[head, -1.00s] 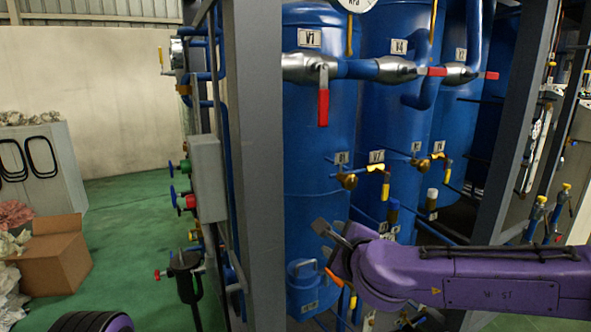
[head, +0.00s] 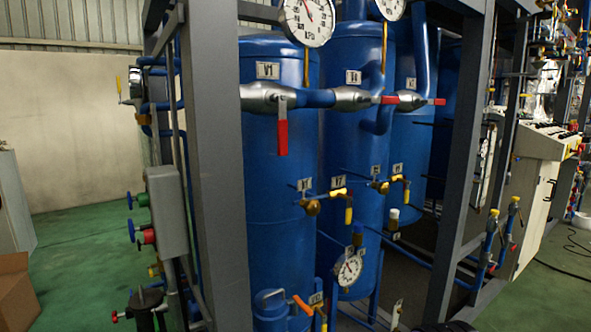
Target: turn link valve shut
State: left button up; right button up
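Several valves show on the blue tanks (head: 268,180), and I cannot tell from the labels which is the link valve. A valve with a red lever (head: 281,136) hanging straight down sits on the upper pipe below the V1 label (head: 267,70). Two more red levers on that pipe line point sideways, one in the middle (head: 389,100) and one at the right (head: 439,102). Lower down are brass valves with yellow handles, one at the middle (head: 348,213) and one further right (head: 406,193). An orange lever (head: 302,305) is near the bottom. Neither gripper is in view.
A grey frame post (head: 214,150) stands left of the tanks, with a grey box (head: 167,215) and coloured knobs beside it. Gauges (head: 308,20) sit above. A cardboard box (head: 14,290) is at the lower left. Green floor (head: 80,250) is open at left.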

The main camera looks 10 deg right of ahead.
aim_at(382, 100)
jog(key=u, duration=2.65)
jog(key=k, duration=0.8)
jog(key=z, duration=2.55)
jog(key=i, duration=0.5)
jog(key=u, duration=0.05)
